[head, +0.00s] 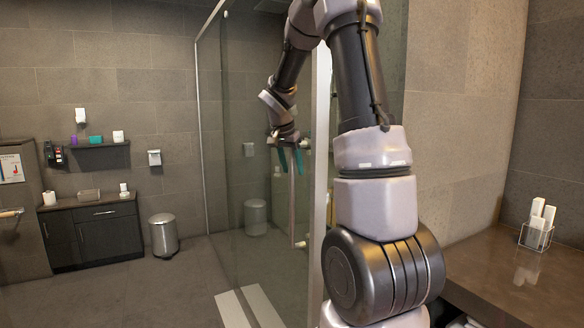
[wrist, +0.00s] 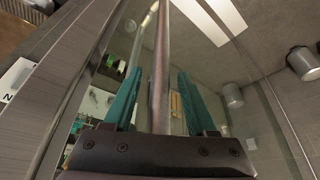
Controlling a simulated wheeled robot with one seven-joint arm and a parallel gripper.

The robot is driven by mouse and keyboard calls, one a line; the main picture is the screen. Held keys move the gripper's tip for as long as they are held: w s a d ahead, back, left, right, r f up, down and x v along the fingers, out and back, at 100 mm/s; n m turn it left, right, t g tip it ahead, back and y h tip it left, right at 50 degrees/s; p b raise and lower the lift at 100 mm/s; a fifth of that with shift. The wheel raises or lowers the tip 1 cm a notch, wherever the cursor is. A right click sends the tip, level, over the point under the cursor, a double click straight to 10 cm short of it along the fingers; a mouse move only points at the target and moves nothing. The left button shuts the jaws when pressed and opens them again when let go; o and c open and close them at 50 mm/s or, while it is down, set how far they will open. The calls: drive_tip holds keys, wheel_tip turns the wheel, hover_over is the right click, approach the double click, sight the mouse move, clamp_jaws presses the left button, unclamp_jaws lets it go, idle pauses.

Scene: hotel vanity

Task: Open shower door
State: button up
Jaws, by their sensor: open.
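The shower door (head: 235,180) is a tall clear glass panel in the middle of the head view. Its long vertical metal bar handle (head: 292,212) hangs below my gripper (head: 290,170). In the wrist view, the handle (wrist: 161,60) runs between the two teal fingers of my gripper (wrist: 160,75). The fingers are open, one on each side of the bar, with a visible gap to it. Whether the door stands slightly ajar is hard to tell. My arm hides part of the door's right side in the head view.
White strips (head: 247,306) lie on the floor by the glass. A brown counter (head: 520,280) with a small holder of white items (head: 537,228) is at the right. A metal bin (head: 163,235) and a dark cabinet (head: 95,234) stand at the left back. The left floor is clear.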

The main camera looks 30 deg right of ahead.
clamp_jaws()
idle(1.4)
